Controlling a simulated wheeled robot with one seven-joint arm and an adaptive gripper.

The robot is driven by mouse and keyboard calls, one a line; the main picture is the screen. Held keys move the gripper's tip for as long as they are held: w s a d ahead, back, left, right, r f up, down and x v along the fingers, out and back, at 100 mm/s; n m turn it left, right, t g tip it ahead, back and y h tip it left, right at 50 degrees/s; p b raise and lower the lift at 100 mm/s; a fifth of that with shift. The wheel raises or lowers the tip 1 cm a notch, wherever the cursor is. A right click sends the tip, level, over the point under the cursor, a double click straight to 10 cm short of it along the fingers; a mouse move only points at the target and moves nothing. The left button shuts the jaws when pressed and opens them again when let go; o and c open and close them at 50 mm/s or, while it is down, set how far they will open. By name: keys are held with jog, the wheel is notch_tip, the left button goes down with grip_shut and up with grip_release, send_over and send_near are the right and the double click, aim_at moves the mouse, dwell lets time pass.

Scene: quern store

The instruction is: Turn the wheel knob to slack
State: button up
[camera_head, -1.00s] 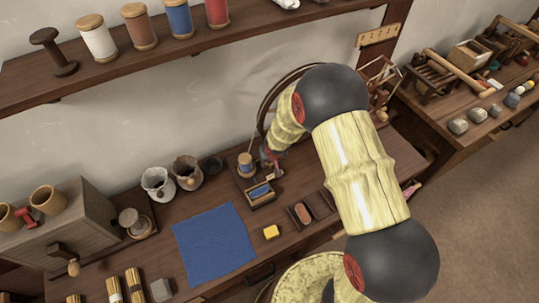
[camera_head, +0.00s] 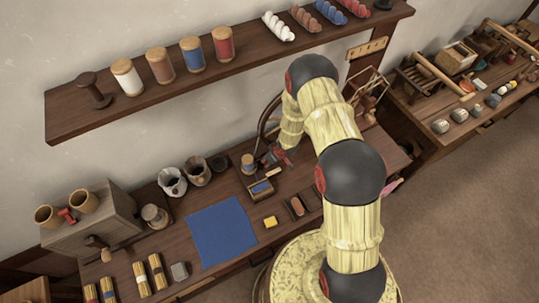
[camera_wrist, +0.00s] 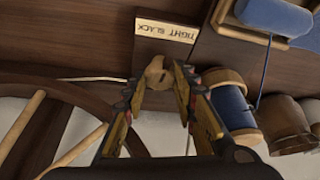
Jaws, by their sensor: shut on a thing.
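The wooden wheel knob (camera_wrist: 157,73) is small and pale in the wrist view, with a notch in its end. My gripper (camera_wrist: 162,78) is shut on it, with one finger on each side. A pale plate (camera_wrist: 165,33) lettered TIGHT and SLACK is just above the knob. The spoked wooden wheel (camera_wrist: 62,92) is at the left. In the head view my gripper (camera_head: 272,158) is at the wheel's base, where the wheel (camera_head: 268,112) shows as a thin curved rim behind my arm. The knob is too small to tell there.
A spool of blue thread (camera_wrist: 231,108) stands close to the right finger. A holder with blue thread (camera_head: 261,188) sits in front, and a yellow block (camera_head: 270,221) and blue cloth (camera_head: 223,232) lie on the bench. A shelf of spools (camera_head: 193,55) runs above.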

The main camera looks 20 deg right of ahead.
jog(key=n+p, duration=0.1)
jog(key=p, duration=0.1)
jog(key=n+y+p, duration=0.1)
jog(key=p, duration=0.1)
jog(key=shift+r+n+g+p, duration=0.25)
jog(key=shift+n+g+p, duration=0.05)
jog(key=shift+n+p, duration=0.1)
jog(key=n+p, duration=0.2)
jog(key=p, duration=0.1)
jog(key=shift+d+f+n+g+y, duration=0.1)
jog(key=shift+n+g+y, duration=0.2)
jog(key=shift+n+y, duration=0.1)
jog(key=n+g+p, duration=0.1)
jog(key=n, duration=0.2)
jog(key=shift+w+f, duration=0.15)
jog(key=shift+n+g+y+p, duration=0.3)
jog(key=shift+n+g+y, duration=0.1)
jog(key=shift+n, duration=0.8)
jog(key=o, duration=1.1)
jog(key=shift+w+d, duration=0.1)
jog(key=shift+w, duration=0.05)
